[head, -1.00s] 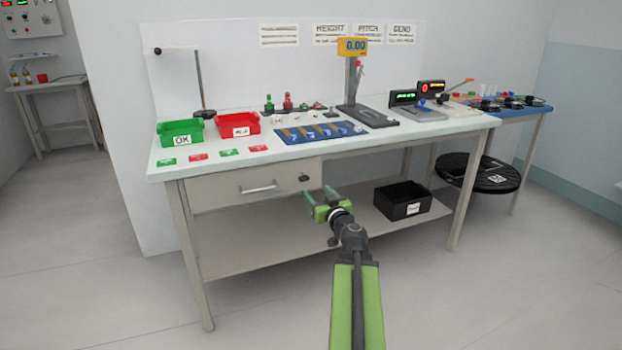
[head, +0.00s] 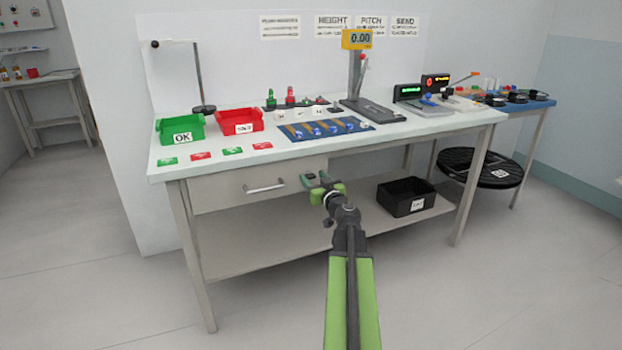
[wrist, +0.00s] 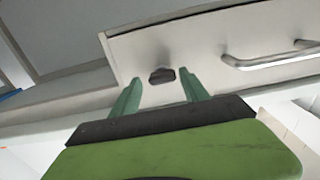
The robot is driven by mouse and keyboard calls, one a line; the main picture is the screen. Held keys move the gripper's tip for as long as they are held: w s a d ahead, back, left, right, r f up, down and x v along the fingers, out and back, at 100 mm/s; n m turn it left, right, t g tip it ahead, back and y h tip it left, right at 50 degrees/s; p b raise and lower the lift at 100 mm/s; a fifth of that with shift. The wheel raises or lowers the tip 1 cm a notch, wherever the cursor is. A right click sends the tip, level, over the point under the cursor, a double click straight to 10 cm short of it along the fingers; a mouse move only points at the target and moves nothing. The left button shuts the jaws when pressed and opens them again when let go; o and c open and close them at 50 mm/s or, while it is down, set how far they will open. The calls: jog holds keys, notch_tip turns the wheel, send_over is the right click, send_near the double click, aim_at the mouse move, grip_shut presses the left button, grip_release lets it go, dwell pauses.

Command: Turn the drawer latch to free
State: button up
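The drawer (head: 230,189) is under the left part of the workbench and looks closed, with a metal bar handle (head: 264,188). The handle also shows in the wrist view (wrist: 270,58). The dark drawer latch (wrist: 161,75) sits on the drawer front, beside the handle. In the head view my gripper hides the latch. My gripper (head: 316,180) is in front of the latch. In the wrist view my gripper (wrist: 158,88) is open, with one green finger on each side of the latch in the picture. I cannot tell whether the fingers touch the drawer front.
The workbench top (head: 400,139) is above my gripper, with a green bin (head: 180,130) and a red bin (head: 236,121) on it. A black crate (head: 405,198) stands on the lower shelf to the right. A round black stool (head: 480,168) is farther right.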

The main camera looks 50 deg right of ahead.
jog(key=shift+w+a, duration=0.1)
grip_shut()
jog(key=shift+m, duration=0.3)
jog(key=m, duration=0.4)
jog(key=shift+m, duration=0.3)
jog(key=m, duration=0.6)
jog(key=shift+d+f, duration=0.1)
jog(key=shift+d, duration=0.1)
jog(key=m, duration=0.6)
jog(key=shift+f+m, duration=0.1)
jog(key=shift+m, duration=0.2)
